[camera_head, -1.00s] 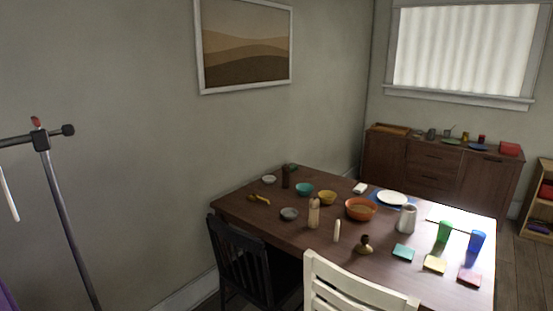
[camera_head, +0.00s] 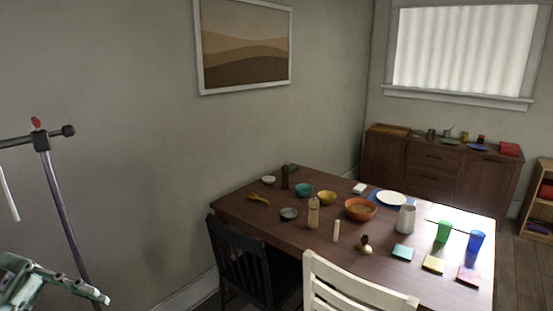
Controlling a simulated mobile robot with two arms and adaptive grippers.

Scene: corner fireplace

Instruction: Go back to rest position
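My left arm shows at the lower left corner of the head view, with the greenish metal parts of my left gripper (camera_head: 88,292) reaching rightward, low in front of the wall and the stand. Part of it is cut off by the frame edge, and I cannot tell whether its fingers are open or shut. I see nothing clearly held in it. It is well apart from the dining table (camera_head: 262,228) and the chairs. My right gripper is not in view.
A metal stand (camera_head: 62,205) rises near my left gripper. A black chair (camera_head: 238,262) and a white chair (camera_head: 345,290) stand at the table, which holds bowls, cups and an orange bowl (camera_head: 360,209). A wooden sideboard (camera_head: 432,170) stands at the back right.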

